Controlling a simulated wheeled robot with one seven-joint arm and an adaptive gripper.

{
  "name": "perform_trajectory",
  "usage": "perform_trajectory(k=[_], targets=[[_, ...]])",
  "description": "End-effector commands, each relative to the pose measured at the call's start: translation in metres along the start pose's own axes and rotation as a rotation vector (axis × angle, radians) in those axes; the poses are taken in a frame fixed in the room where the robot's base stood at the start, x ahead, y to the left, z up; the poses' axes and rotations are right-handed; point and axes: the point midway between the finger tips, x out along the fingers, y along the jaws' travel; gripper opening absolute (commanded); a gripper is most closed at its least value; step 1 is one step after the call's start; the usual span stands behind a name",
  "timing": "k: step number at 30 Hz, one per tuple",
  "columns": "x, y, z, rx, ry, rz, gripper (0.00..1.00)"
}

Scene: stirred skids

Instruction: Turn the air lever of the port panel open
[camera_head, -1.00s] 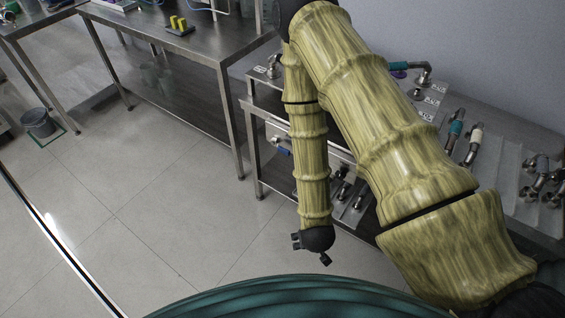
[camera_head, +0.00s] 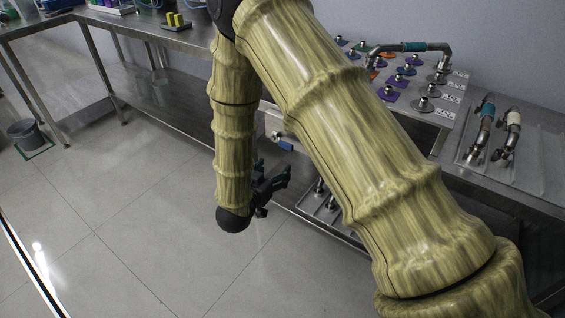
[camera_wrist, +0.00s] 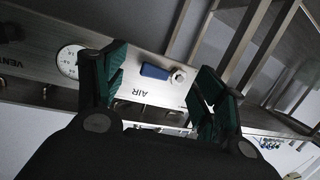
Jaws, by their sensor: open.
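The air lever, a short blue handle (camera_wrist: 157,72) on a silver valve, is on the metal port panel (camera_wrist: 135,62), just by the "AIR" label, which appears upside down. It also shows in the head view as a small blue handle (camera_head: 286,145) on the panel's front. My gripper (camera_wrist: 162,62) is open. In the wrist view the lever appears between its two dark green fingers, with no visible contact. In the head view my gripper (camera_head: 272,187) is below and left of the lever, with part of the panel hidden behind my arm.
A round dial (camera_wrist: 69,62) sits left of the lever, near a "VENT" label. A steel table with several coloured ports and a teal-banded pipe (camera_head: 414,47) stands behind my arm. Two pipe fittings lie at right. A steel bench (camera_head: 150,30) stands at left; floor in front is clear.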

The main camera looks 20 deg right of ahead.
Motion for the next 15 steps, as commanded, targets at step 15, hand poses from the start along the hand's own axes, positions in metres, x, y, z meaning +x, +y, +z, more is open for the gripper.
perform_trajectory(k=[15], targets=[[-0.015,-0.028,-0.019,0.105,0.2,0.197,0.71]])
